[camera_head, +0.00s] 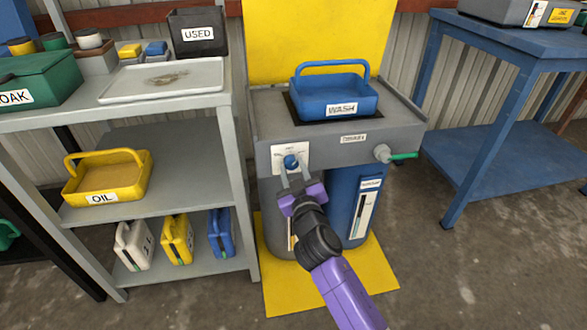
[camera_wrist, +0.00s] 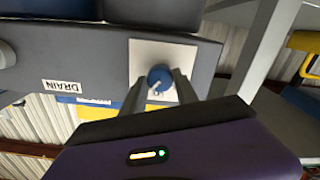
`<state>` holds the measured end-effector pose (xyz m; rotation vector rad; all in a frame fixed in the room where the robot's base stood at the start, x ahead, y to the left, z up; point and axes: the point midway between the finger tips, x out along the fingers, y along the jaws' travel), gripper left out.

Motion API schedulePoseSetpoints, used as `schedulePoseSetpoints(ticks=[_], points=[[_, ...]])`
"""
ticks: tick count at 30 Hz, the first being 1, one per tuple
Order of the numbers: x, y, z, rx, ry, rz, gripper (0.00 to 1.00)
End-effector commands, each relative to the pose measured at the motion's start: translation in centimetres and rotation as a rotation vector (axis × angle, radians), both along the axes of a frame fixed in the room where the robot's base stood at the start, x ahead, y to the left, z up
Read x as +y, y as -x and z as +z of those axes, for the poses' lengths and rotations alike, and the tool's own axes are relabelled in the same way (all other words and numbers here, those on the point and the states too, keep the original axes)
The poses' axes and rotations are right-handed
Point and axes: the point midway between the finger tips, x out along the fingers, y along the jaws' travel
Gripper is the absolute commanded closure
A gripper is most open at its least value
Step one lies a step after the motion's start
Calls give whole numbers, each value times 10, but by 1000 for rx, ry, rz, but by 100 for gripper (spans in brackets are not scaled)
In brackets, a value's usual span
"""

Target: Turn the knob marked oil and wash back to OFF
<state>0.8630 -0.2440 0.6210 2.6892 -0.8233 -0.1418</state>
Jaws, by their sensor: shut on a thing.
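The blue knob (camera_head: 291,161) sits on a pale plate (camera_head: 279,152) on the front of the grey wash station. In the wrist view the knob (camera_wrist: 160,78) stands between the two grey fingers of my gripper (camera_wrist: 160,86). My gripper (camera_head: 292,172) is shut on the knob from the front. Small lettering on the plate is partly hidden by the fingers, and I cannot read which position the pointer marks.
A blue WASH basket (camera_head: 336,92) sits on the station top. A drain valve with a green handle (camera_head: 400,156) sticks out to the right of the knob. A yellow OIL basket (camera_head: 108,174) stands on the grey shelf at left. A blue table (camera_head: 515,160) is at right.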

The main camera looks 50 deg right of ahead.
Motion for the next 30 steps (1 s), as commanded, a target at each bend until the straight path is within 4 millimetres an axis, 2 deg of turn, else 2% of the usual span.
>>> schedulePoseSetpoints(ticks=[15,30], points=[[0,0,1,251,372,1,100],[0,0,0,355,525,1,100]])
